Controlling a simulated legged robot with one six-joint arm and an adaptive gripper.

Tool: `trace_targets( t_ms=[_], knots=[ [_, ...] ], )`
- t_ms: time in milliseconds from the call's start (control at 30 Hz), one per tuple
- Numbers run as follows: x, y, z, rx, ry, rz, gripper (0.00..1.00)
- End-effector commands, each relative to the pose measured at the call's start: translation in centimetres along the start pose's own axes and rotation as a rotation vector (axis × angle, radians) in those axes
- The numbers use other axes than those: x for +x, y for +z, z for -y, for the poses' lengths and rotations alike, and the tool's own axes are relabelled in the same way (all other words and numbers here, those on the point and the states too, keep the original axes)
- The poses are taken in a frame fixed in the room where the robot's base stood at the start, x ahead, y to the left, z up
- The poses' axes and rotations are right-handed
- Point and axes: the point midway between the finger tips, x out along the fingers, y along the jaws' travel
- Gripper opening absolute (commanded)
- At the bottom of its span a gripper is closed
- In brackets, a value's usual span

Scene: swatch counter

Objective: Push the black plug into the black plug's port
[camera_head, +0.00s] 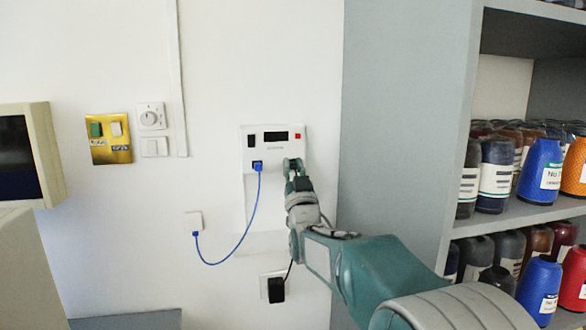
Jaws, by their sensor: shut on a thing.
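My gripper (293,168) is at the lower right of a white wall box (285,145), with its fingers closed in front of the box's face. The black plug is hidden in the fingers; a thin black cord (289,268) rises behind my arm toward them. The port it belongs to is not visible; my gripper covers that part of the box. I cannot tell whether the plug touches or enters the port.
A blue plug (257,166) with a hanging blue cable (247,222) is just left of my gripper. A black adapter (276,290) sits in a wall outlet below. Shelves of spools (540,170) stand at the right. The wall between is clear.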

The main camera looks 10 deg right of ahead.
Motion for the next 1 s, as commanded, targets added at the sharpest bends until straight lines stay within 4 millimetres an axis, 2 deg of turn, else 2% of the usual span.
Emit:
trace_targets(
  t_ms=[300, 333, 400, 800, 1000],
  knots=[
    [0.5, 0.3, 0.0, 0.000, 0.000, 0.000, 0.00],
    [0.4, 0.3, 0.0, 0.000, 0.000, 0.000, 0.36],
    [0.4, 0.2, 0.0, 0.000, 0.000, 0.000, 0.63],
    [0.3, 0.2, 0.0, 0.000, 0.000, 0.000, 0.63],
    [-1.9, 0.2, 0.0, 0.000, 0.000, 0.001, 0.63]
  ],
)
